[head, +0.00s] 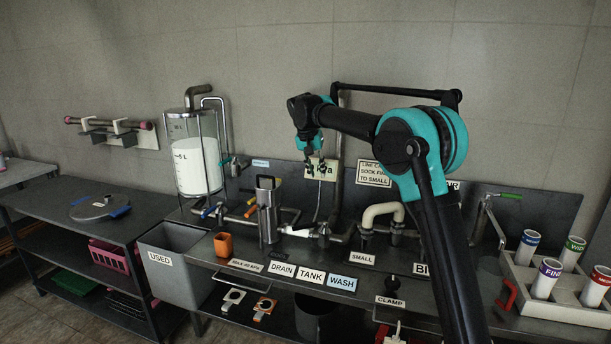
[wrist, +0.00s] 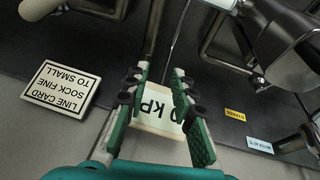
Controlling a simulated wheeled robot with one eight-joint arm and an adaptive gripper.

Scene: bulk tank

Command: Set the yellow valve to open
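A small yellow handle (head: 251,201) shows in the head view among the pipes right of the clear tank, partly hidden behind the metal cylinder. I take it for the yellow valve; its exact setting cannot be told. It cannot be made out in the wrist view. My gripper (head: 316,170) hangs in front of the kPa sign, up and to the right of that handle and apart from it. In the wrist view my gripper (wrist: 160,92) has its green fingers spread, with nothing held; the kPa sign (wrist: 162,128) shows between them.
A metal filter cylinder (head: 267,215) stands at the bench front, before the pipes. The clear tank (head: 196,165) rises at left. An orange cup (head: 223,244) and DRAIN, TANK and WASH labels (head: 311,274) line the front edge. A cream curved hose (head: 383,213) is at right.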

